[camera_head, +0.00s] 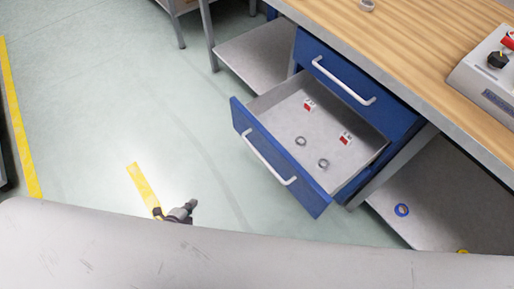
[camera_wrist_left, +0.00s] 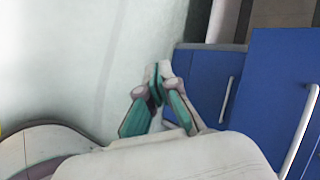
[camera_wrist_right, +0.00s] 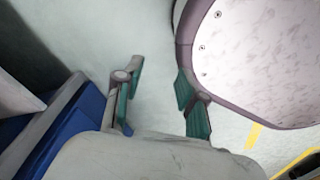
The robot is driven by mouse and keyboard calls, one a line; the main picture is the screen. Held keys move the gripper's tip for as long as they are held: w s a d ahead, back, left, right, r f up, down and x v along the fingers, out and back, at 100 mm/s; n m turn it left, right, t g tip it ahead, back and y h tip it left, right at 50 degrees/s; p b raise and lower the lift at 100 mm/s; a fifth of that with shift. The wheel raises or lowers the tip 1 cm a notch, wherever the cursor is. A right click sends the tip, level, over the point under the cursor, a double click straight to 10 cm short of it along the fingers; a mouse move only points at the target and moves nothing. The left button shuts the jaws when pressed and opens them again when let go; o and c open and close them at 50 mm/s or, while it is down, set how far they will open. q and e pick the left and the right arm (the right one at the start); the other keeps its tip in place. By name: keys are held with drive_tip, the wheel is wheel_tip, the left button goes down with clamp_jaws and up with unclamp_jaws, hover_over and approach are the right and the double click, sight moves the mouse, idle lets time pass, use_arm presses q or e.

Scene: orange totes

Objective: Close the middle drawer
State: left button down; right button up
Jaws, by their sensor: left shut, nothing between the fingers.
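The open drawer (camera_head: 281,171) has a blue front with a white handle (camera_head: 269,158) and stands pulled out below a shut blue top drawer (camera_head: 352,88). Inside it lie two grey rings (camera_head: 300,141) and two red-and-white pieces (camera_head: 309,104). My left gripper (camera_head: 191,206) is apart from the drawer front, to its lower left in the head view. In the left wrist view its fingertips (camera_wrist_left: 157,75) meet with nothing between them, beside blue drawer fronts. My right gripper shows only in its wrist view, its fingers (camera_wrist_right: 158,80) apart and empty.
A wooden worktop (camera_head: 430,50) lies above the drawers, with a grey control box (camera_head: 490,75) on it. A grey lower shelf (camera_head: 430,205) beside the drawers holds a blue ring (camera_head: 401,210). The floor left of the drawer is clear, with a yellow strip (camera_head: 143,185).

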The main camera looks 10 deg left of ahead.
sight(262, 136)
use_arm(q)
drive_tip(key=w+d+r+m+t+h+b, duration=0.3)
drive_tip(key=w+r+m, duration=0.45)
drive_tip(key=m, duration=0.25)
drive_tip(key=d+r+m+h+b, duration=0.4)
drive_tip(key=d+r+m+h, duration=0.4)
drive_tip(key=r+m, duration=0.65)
drive_tip(key=shift+m, duration=0.55)
drive_tip(key=x, duration=0.4)
drive_tip(key=f+x, duration=0.1)
drive_tip(key=x, duration=0.4)
drive_tip(key=f+x, duration=0.1)
drive_tip(key=x, duration=0.4)
drive_tip(key=shift+w+a+f, duration=0.15)
drive_tip(key=shift+f, duration=0.05)
use_arm(e)
drive_tip(key=w+a, duration=0.1)
drive_tip(key=w, duration=0.6)
drive_tip(key=shift+r+t, duration=0.3)
drive_tip(key=shift+r, duration=0.1)
